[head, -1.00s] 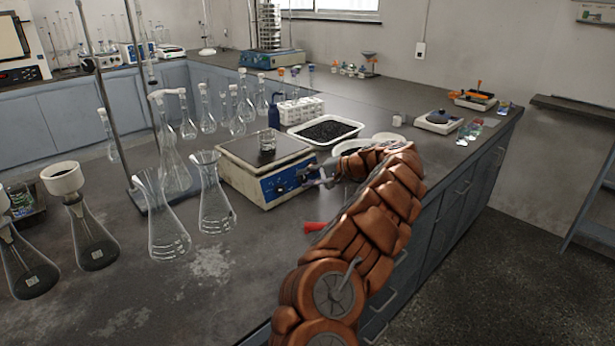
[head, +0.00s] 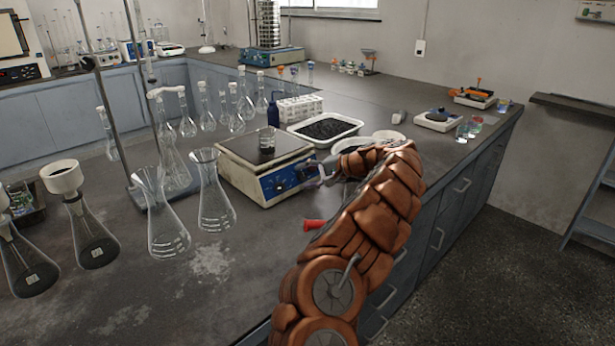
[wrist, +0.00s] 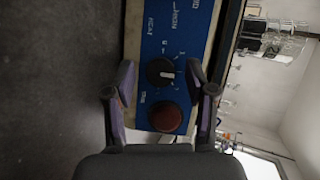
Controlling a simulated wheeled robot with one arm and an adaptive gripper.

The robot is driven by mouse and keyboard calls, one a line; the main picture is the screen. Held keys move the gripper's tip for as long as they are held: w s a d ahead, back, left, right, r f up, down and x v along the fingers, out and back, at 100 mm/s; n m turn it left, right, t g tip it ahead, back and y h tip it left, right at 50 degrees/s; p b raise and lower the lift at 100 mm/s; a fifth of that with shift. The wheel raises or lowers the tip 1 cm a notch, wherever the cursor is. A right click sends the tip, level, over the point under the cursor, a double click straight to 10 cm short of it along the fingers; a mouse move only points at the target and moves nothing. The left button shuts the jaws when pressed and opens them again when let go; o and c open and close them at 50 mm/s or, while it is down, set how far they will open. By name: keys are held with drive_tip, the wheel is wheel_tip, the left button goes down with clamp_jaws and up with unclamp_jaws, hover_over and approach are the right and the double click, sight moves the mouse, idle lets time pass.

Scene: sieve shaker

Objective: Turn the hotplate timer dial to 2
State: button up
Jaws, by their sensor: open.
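The hotplate (head: 240,181) stands on the bench with a blue control panel on its front, which fills the middle of the wrist view (wrist: 176,40). A black round dial (wrist: 160,71) with a white pointer sits on that panel. The pointer is toward the right of the dial in the wrist view. Small white marks surround it, but I cannot read its number. A red knob (wrist: 165,117) is just below it in that view. My gripper (wrist: 160,80) is open, with one finger on each side of the dial; contact is unclear. In the head view my gripper (head: 314,172) is at the panel's right end.
A beaker (head: 267,140) stands on the hotplate's top. A white tray of dark grains (head: 325,129) and white bowls (head: 352,144) are behind my wrist. Conical flasks (head: 213,200) stand left of the hotplate. A red object (head: 314,224) lies near the bench's front edge.

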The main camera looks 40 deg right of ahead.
drive_tip(key=shift+s, duration=0.1)
drive_tip(key=v, duration=1.2)
idle(0.5)
